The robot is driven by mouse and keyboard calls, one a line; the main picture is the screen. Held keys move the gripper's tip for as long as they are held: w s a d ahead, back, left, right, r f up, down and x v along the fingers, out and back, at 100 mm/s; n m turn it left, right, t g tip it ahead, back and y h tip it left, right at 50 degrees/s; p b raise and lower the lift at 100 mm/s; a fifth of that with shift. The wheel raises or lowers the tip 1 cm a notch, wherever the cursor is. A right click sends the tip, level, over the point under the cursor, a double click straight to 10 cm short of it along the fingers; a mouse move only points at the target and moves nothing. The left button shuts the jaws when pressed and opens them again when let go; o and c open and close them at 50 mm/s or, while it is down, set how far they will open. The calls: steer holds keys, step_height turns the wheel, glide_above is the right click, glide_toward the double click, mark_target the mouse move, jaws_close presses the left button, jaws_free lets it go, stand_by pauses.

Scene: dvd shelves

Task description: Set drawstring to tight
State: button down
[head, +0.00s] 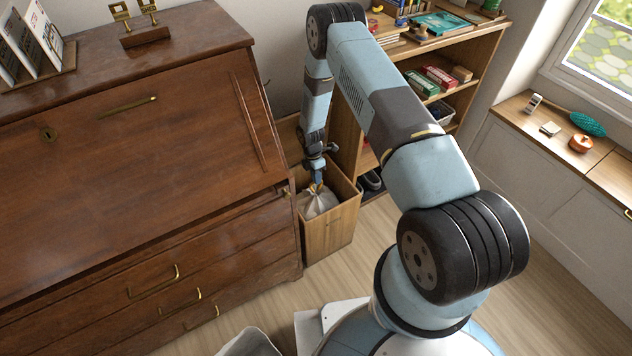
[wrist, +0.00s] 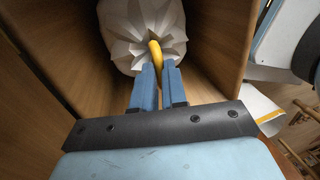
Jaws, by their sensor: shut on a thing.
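A pale, pleated bag (head: 318,203) sits inside a wooden bin (head: 328,238) between the brown desk and the shelves. In the wrist view the bag (wrist: 122,30) shows its folds gathered in toward a yellow drawstring (wrist: 155,52). My gripper (head: 317,188) reaches down into the bin's opening from above. In the wrist view my gripper (wrist: 156,72) has its blue fingers close together, shut on the yellow drawstring at the bag's gathered top. The far side of the bag and the drawstring's path through it are hidden.
The bin's wooden walls (wrist: 215,45) stand close around my gripper. The brown desk (head: 130,150) is on the left, and the shelf unit (head: 440,100) is behind on the right. Wooden floor (head: 370,240) is clear right of the bin.

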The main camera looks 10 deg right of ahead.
steer(key=c, duration=1.2)
jaws_free()
steer(key=shift+o, duration=0.2)
steer(key=shift+r, duration=0.1)
step_height(320, 180, up, 13)
steer(key=w+a, duration=0.1)
steer(key=w, duration=0.1)
steer(key=shift+w+r, duration=0.15)
steer(key=shift+w, duration=0.1)
steer(key=shift+s, duration=0.1)
